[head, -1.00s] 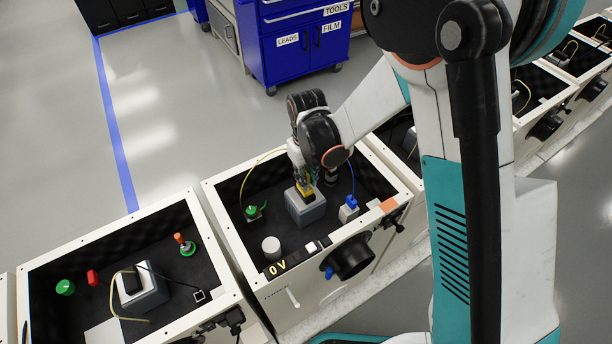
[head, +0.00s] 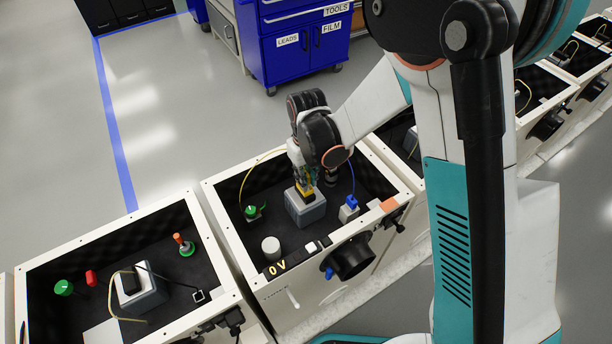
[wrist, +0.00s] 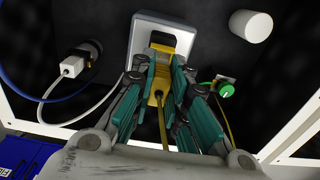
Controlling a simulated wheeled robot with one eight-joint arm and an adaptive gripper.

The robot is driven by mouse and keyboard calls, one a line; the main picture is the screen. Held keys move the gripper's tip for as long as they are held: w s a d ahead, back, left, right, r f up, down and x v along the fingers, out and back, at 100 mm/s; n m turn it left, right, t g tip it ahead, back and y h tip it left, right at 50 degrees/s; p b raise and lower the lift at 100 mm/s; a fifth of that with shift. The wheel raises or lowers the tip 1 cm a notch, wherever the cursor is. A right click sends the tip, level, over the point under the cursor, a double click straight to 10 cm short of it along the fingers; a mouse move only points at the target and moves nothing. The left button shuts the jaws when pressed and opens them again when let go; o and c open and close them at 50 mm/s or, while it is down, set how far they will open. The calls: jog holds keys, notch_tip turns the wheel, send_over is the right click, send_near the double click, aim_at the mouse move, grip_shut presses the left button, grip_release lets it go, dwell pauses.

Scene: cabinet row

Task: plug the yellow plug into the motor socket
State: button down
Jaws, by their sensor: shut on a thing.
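The yellow plug (head: 305,190) is held between the fingers of my gripper (head: 305,179), over the top of a grey box (head: 304,212) in the middle of the open cabinet bay. In the wrist view the yellow plug (wrist: 158,90) shows between the teal fingers of my gripper (wrist: 160,75), its yellow cable running back between them. The plug's front end lies at the dark socket (wrist: 164,41) on the light face of the grey box (wrist: 136,34). They look to be touching; I cannot tell how deep the plug sits. My fingers hide part of it.
A white socket block with a blue plug (head: 351,201) stands right of the grey box. A green knob (head: 251,210) is left, and a white cylinder (head: 271,247) nearer the front. The bay's white walls (head: 228,235) surround my gripper. Loose cables arc nearby.

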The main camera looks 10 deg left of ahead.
jog(key=shift+f+b, duration=0.75)
jog(key=shift+f, duration=0.25)
jog(key=shift+r, duration=0.2)
jog(key=shift+r+p, duration=0.5)
jog(key=shift+r, duration=0.2)
jog(key=shift+b, duration=0.5)
dwell(1.3)
jog(key=shift+f+b, duration=0.8)
jog(key=shift+f, duration=0.2)
jog(key=c, duration=1.5)
grip_release()
notch_tip(320, 180, up, 12)
jog(key=shift+r, duration=0.1)
